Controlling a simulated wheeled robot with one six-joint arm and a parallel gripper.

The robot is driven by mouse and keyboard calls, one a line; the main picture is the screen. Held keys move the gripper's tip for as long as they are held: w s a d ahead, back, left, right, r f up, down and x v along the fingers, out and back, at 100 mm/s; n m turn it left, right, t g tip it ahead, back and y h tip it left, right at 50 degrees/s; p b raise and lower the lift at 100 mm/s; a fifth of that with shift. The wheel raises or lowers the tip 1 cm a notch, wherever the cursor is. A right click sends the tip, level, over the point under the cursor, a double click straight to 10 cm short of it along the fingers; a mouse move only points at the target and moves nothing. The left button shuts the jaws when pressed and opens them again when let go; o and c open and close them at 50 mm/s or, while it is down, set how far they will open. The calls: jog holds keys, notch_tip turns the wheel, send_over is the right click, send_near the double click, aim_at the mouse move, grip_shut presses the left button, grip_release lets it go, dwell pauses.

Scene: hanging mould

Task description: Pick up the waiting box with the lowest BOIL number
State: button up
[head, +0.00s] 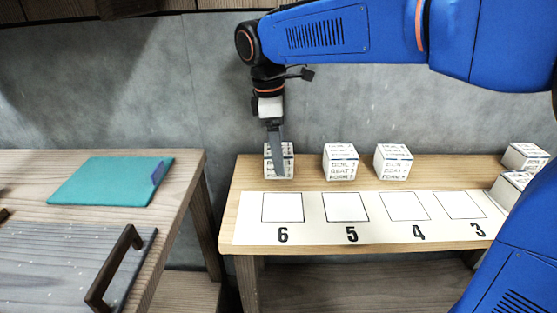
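Several white boxes with printed lines of text stand on the wooden bench. The leftmost box (288,172) is partly hidden behind my gripper. A second box (340,163) and a third box (393,162) stand to its right. A far right box (524,156) and a nearer right box (509,188) are at the right end, the nearer one partly hidden by my arm. BOIL lines show on some boxes, but the numbers are too small to read surely. My gripper (278,172) points down at the leftmost box; contact and finger opening cannot be made out.
A white strip (330,235) along the bench's front has empty outlined squares numbered 6, 5, 4, 3. On the left, a separate wooden table (100,218) holds a teal mat (105,183) and a grey board (65,262) with a dark handle. A gap separates table and bench.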

jog(key=c, duration=1.3)
jog(key=shift+o, duration=0.2)
jog(key=shift+r, duration=0.1)
